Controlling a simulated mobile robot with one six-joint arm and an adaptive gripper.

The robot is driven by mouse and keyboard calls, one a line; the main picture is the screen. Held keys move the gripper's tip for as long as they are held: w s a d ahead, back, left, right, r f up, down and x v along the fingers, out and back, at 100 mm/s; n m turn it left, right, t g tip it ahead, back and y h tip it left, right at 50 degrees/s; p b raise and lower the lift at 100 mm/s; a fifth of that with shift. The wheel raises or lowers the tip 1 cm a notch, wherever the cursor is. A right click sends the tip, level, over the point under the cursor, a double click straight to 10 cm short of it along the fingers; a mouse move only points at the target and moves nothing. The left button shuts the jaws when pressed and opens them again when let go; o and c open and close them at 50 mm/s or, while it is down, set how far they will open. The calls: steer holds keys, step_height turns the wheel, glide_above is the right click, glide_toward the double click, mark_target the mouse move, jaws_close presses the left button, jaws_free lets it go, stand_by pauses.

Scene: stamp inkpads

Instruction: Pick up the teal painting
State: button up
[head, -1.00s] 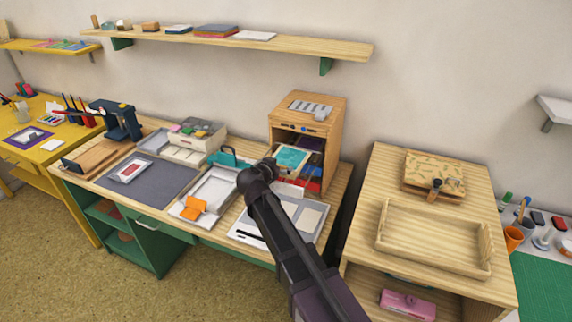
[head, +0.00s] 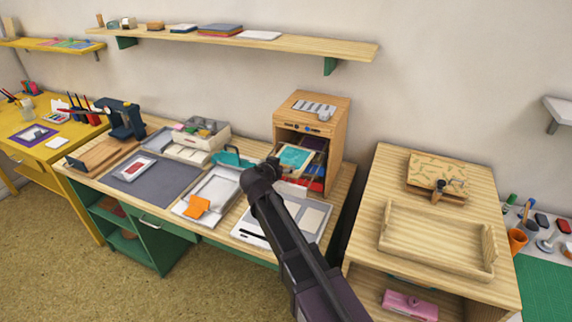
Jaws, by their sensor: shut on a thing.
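The teal painting (head: 294,157) is a flat teal sheet with a pale edge. It lies at the open front of the wooden cabinet (head: 337,125), on or just above a rack in its upper part. My gripper (head: 276,170) is at the near left edge of the painting and is shut on it. My own wrist and arm hide the fingertips in part, and hide some of the cabinet's lower front.
Red and blue items sit lower in the cabinet. A grey tray (head: 212,190), an orange piece (head: 198,206) and a teal-handled tool (head: 232,158) crowd the desk left of the arm. An empty wooden tray (head: 437,262) stands on the right-hand table.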

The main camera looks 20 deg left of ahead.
steer(key=shift+r, duration=0.15)
step_height(320, 180, up, 3)
steer(key=p, duration=0.3)
steer(key=s+d+p, duration=0.1)
steer(key=s+d, duration=0.1)
steer(key=s, duration=0.5)
steer(key=s+d+r+p, duration=0.1)
steer(key=s+d, duration=0.1)
steer(key=s, duration=0.6)
steer(key=shift+s+d+r, duration=0.15)
steer(key=shift+s+r, duration=0.05)
steer(key=shift+r, duration=0.1)
